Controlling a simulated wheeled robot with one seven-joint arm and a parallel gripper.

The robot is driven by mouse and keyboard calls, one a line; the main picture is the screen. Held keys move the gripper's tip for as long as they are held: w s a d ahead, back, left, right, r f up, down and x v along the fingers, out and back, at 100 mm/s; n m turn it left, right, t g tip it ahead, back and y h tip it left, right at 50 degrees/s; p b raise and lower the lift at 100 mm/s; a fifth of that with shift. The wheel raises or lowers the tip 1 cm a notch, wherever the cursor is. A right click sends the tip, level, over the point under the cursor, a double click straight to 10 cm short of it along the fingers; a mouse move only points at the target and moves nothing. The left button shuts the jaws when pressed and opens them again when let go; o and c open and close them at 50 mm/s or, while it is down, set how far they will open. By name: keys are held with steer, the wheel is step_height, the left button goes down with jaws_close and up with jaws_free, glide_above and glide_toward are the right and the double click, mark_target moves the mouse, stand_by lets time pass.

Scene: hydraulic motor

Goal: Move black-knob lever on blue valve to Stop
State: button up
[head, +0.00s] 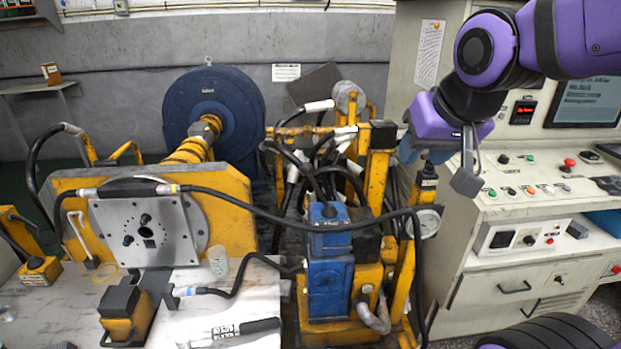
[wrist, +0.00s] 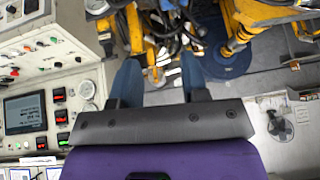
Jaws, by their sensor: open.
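The blue valve (head: 329,272) stands upright on the yellow machine frame, right of centre in the head view. A small black knob (head: 329,211) shows at its top; the lever's stem and its exact position are too small to make out. No Stop marking can be read. My gripper (head: 425,152) is above and to the right of the valve, apart from it, beside the yellow post. In the wrist view, the two blue fingers of my gripper (wrist: 160,75) are spread apart with nothing between them. I cannot make out the valve clearly in the wrist view.
Black hoses (head: 300,222) cross close around the valve. A yellow post (head: 376,185) and a pressure gauge (head: 428,222) stand to its right. A control console (head: 520,215) with buttons is further right. A white table (head: 240,290) is to the left.

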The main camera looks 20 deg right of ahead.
steer(key=w+a+f+m+t+y, duration=0.15)
steer(key=w+f+m, duration=0.3)
steer(key=w, duration=0.55)
steer(key=w+a+f+m+t, duration=0.25)
steer(key=w+f, duration=0.35)
steer(key=w, duration=0.4)
steer(key=w+a+f+m+t+y, duration=0.2)
steer(key=w+a+f+m, duration=0.1)
steer(key=w+f+m, duration=0.4)
steer(key=m+t, duration=0.4)
steer(key=m, duration=0.4)
glide_toward(313, 181)
steer(key=w+a+r, duration=0.1)
steer(key=w+a, duration=0.1)
steer(key=a, duration=0.1)
step_height(313, 181, down, 2)
steer(key=d+m+t+h, duration=0.1)
steer(key=m+t+h, duration=0.15)
steer(key=m, duration=0.45)
steer(key=shift+g, duration=0.45)
steer(key=w, duration=1)
steer(key=shift+w+d+f, duration=0.1)
steer(key=shift+w, duration=0.1)
jaws_close()
